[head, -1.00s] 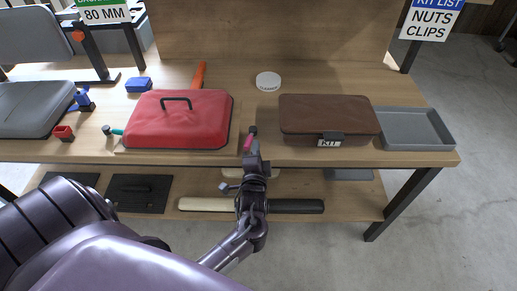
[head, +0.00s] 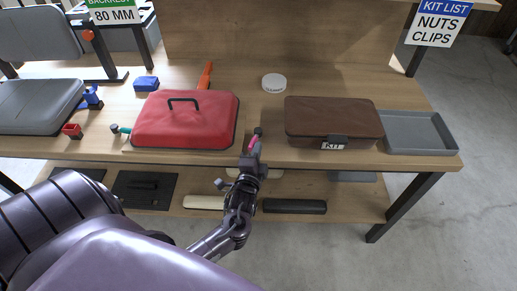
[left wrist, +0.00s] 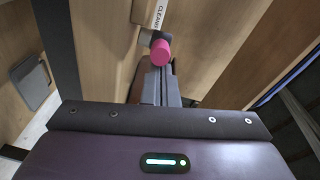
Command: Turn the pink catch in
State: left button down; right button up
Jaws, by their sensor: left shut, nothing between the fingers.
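The pink catch (head: 254,143) is a short pink cylinder with a dark end, at the right front corner of the red lid (head: 186,118) with the black handle. In the left wrist view the pink end (left wrist: 160,52) shows just beyond my fingers. My left gripper (head: 251,157) is shut and empty, with its fingertips at the near end of the pink catch. It also shows in the left wrist view (left wrist: 160,88). I cannot tell whether the fingers touch the catch. A teal catch (head: 122,130) sticks out at the lid's left side. My right gripper is not in view.
A brown kit case (head: 333,118) stands right of the catch, with a grey tray (head: 420,132) beyond it. A white round tin (head: 273,82) lies behind. Blue and red small parts and a grey pad (head: 38,107) are at the left. The bench's front edge is near my gripper.

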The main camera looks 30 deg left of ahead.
aim_at(241, 146)
pick_arm(q)
jog(key=shift+s+a+r+m+t+h+p, duration=0.1)
jog(key=shift+s+a+m+t+h+p, duration=0.2)
jog(key=shift+a+m+h+p, duration=0.45)
jog(key=shift+s+a+m+h, duration=0.15)
jog(key=shift+m+h, duration=0.15)
jog(key=shift+h, duration=0.25)
jog(key=shift+a+m+h, duration=0.15)
jog(key=shift+m+h, duration=0.1)
jog(key=shift+h, duration=0.25)
jog(key=a+m+h, duration=0.1)
jog(key=h, duration=0.1)
jog(key=a+m+h, duration=0.1)
jog(key=m+h, duration=0.1)
jog(key=h, duration=0.1)
jog(key=shift+s+a, duration=0.15)
jog(key=shift+s, duration=0.05)
jog(key=shift+a, duration=0.3)
jog(key=shift+a+t, duration=0.15)
jog(key=shift+t, duration=0.15)
jog(key=shift+p, duration=0.35)
